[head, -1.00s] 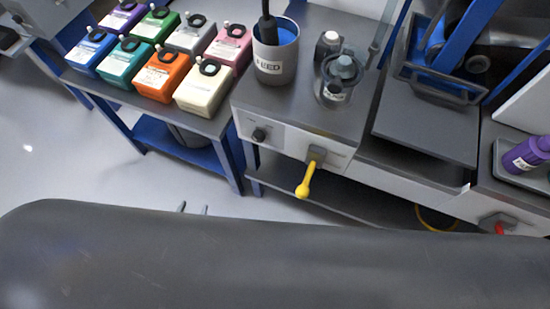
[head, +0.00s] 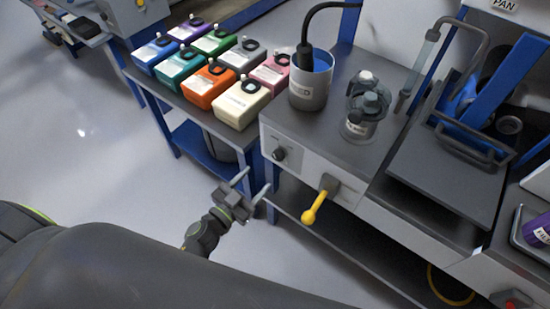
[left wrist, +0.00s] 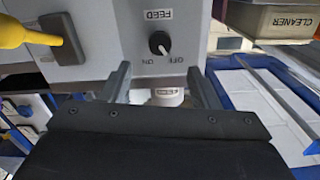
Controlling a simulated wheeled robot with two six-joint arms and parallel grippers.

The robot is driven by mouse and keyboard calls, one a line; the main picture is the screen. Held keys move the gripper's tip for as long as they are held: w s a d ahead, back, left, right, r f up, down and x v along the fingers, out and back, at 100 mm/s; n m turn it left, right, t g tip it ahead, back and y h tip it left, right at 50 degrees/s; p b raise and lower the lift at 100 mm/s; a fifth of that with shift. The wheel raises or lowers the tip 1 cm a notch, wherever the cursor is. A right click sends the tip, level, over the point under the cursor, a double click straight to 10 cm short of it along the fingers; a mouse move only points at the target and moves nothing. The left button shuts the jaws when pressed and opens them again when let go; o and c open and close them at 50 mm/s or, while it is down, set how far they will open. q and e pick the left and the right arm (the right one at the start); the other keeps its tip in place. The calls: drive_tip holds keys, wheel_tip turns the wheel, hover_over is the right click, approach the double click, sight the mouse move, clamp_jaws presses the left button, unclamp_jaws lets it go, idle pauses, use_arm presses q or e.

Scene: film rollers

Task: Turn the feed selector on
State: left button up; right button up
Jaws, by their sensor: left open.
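The feed selector (head: 279,154) is a black round knob on the light front panel of the grey bench in the head view. In the left wrist view the knob (left wrist: 159,43) sits under a "FEED" label, with "OFF" and "ON" printed beside it; its white pointer mark is small, and I cannot tell surely which word it points to. My left gripper (head: 252,184) is open and empty, in front of the panel, a little below and left of the knob. In the left wrist view its fingers (left wrist: 158,88) stand apart, short of the knob.
A yellow lever (head: 320,200) hangs on the panel right of the knob. Several coloured containers (head: 243,104) fill the left table. Open floor lies left.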

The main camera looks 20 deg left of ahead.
sight(276, 159)
use_arm(q)
drive_tip(key=x, duration=0.9)
drive_tip(key=shift+w+d+f+b, duration=0.1)
drive_tip(key=shift+w+b, duration=0.2)
drive_tip(key=c, duration=1)
